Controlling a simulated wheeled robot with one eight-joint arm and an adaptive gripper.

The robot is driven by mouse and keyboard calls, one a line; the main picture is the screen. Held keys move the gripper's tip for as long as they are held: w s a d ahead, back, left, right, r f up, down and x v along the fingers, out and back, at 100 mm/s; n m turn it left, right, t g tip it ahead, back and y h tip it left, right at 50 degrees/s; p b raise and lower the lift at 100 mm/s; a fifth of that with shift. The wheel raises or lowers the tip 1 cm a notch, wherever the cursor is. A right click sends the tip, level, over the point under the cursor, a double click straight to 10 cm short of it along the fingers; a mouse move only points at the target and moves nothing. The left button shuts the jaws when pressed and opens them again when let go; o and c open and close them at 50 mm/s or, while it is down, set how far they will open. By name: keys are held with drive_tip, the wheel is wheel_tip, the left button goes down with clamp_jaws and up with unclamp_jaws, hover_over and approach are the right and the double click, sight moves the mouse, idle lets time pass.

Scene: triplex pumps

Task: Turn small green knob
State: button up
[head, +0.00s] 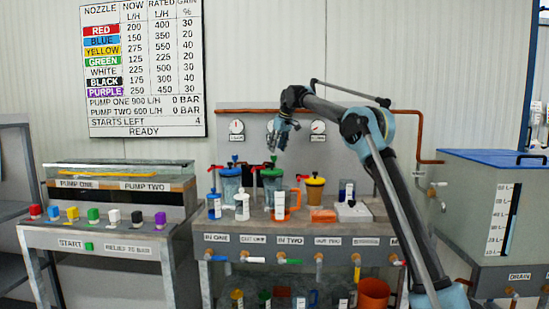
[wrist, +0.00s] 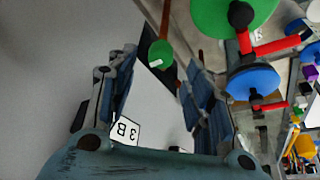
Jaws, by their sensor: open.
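A small green round knob (wrist: 160,53) with a white mark shows in the wrist view, on a dark strip against the pale panel. It appears between the two fingers of my gripper (wrist: 158,70), beyond their tips. The fingers stand apart with nothing between their pads, and I see no contact with the knob. In the head view my gripper (head: 282,137) hangs in front of the back panel, above the pumps and near the gauges. I cannot pick out this knob clearly there. A green block-shaped knob (head: 93,214) sits on the left console, well away from my gripper.
A large green lid (wrist: 232,18) and a blue lid (wrist: 253,82), with red handles, lie to the right in the wrist view. Bottles and an orange jug (head: 292,203) stand on the bench. A copper pipe (head: 408,113) runs along the panel. A tank (head: 478,190) stands right.

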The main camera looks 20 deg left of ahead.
sight(274, 159)
drive_tip(key=shift+x, duration=2.5)
drive_tip(key=shift+c, duration=0.6)
drive_tip(key=c, duration=0.9)
drive_tip(key=shift+a, duration=0.15)
